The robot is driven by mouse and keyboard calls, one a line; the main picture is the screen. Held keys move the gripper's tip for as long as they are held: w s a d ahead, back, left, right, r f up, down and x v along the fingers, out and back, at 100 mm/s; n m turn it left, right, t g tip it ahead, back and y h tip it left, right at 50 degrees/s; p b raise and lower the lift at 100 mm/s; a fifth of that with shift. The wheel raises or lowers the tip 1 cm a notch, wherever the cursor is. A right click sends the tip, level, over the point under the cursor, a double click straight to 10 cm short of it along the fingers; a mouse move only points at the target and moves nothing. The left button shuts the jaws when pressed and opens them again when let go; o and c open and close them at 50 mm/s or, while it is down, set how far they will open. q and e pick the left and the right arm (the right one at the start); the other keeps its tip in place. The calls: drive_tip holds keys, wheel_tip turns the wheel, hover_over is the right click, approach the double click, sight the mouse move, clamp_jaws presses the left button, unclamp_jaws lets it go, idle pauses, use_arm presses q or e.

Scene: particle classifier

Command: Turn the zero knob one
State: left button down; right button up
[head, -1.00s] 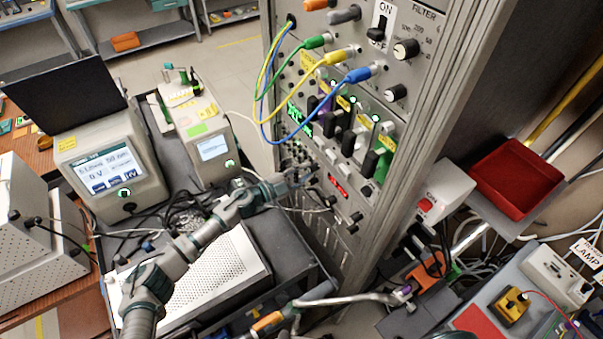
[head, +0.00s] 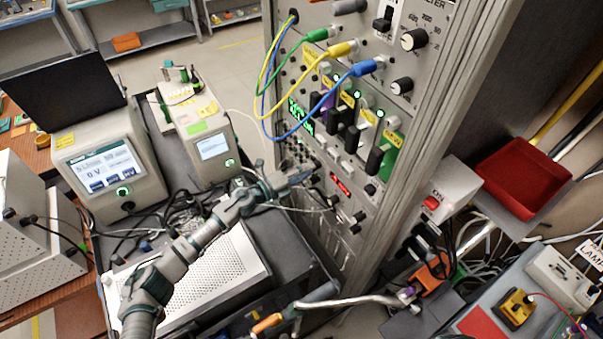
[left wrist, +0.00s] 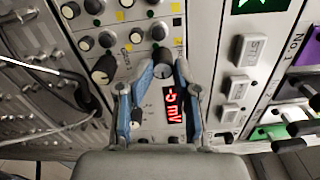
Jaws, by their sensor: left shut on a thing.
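A small round knob (left wrist: 163,60) with a dark body is on the grey panel in the left wrist view, just above a red display (left wrist: 173,103) reading about -5 mV. My left gripper (left wrist: 164,68) has its two blue-grey fingers on either side of this knob and is shut on it. The lettering by the knob is too small to read surely. In the head view my left gripper (head: 304,176) reaches the lower front of the tall rack, left of the red display (head: 341,185). The knob is hidden there by the fingers. My right gripper is not in view.
A larger black knob (left wrist: 104,69) and several small knobs are close to the left of the fingers. White square buttons (left wrist: 243,85) are to the right. Yellow (head: 290,108) and blue cables hang in front of the rack above my gripper. A perforated case (head: 215,275) lies below my arm.

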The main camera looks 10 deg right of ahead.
use_arm(q)
drive_tip(key=shift+d+r+m, duration=0.2)
drive_tip(key=shift+r+m, duration=0.3)
drive_tip(key=shift+m, duration=0.3)
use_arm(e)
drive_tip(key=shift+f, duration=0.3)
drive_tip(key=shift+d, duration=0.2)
use_arm(q)
drive_tip(key=c, duration=1.1)
unclamp_jaws()
drive_tip(key=shift+c, duration=0.2)
drive_tip(key=shift+o, duration=1)
drive_tip(key=shift+d, duration=0.15)
drive_tip(key=f+v, duration=0.1)
drive_tip(key=v, duration=0.9)
drive_tip(key=shift+a+b, duration=0.3)
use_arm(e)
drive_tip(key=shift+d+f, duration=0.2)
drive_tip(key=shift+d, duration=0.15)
use_arm(q)
drive_tip(key=shift+s+a, duration=0.1)
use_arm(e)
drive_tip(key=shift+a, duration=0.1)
